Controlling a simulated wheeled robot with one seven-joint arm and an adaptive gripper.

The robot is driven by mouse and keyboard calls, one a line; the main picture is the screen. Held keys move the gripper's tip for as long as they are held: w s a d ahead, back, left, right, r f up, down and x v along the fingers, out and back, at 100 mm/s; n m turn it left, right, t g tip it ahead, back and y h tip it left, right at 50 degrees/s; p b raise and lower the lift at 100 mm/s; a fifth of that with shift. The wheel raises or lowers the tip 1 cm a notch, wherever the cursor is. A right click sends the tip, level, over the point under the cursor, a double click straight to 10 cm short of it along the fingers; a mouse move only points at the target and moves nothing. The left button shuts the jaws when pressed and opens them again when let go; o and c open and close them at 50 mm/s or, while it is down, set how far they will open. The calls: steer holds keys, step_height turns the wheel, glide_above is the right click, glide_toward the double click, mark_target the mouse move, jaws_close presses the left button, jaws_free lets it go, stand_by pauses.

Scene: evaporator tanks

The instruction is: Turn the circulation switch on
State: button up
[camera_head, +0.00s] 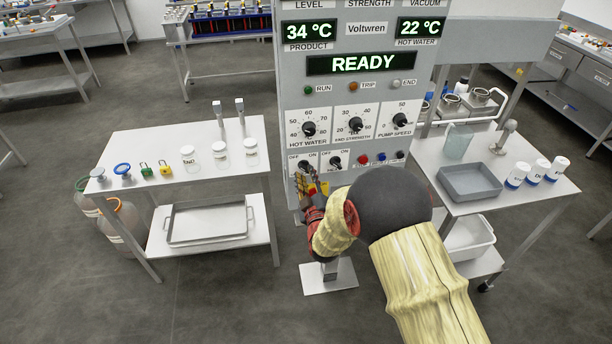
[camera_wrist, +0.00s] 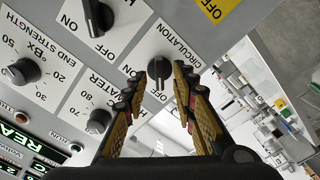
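The circulation switch (camera_wrist: 159,70) is a black rotary knob on a white label plate marked CIRCULATION. In the wrist view it lies between the fingertips of my gripper (camera_wrist: 158,73), one finger on each side. The fingers are spread, with a visible gap; whether either touches the knob I cannot tell. In the head view my gripper (camera_head: 308,180) is at the lower left of the panel, just below the circulation switch (camera_head: 303,164). The fingers and panel angle leave the knob's exact setting unclear.
The control panel (camera_head: 348,82) shows READY. A second OFF/ON switch (camera_head: 335,161) sits right beside the circulation switch, with larger dials above and colored buttons to the right. A left table (camera_head: 150,140) holds jars and padlocks; a right table (camera_head: 540,195) holds a grey tray (camera_head: 469,182).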

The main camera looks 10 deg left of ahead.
steer(key=shift+w+a, duration=0.15)
steer(key=shift+w, duration=0.3)
steer(key=shift+c, duration=0.2)
jaws_close()
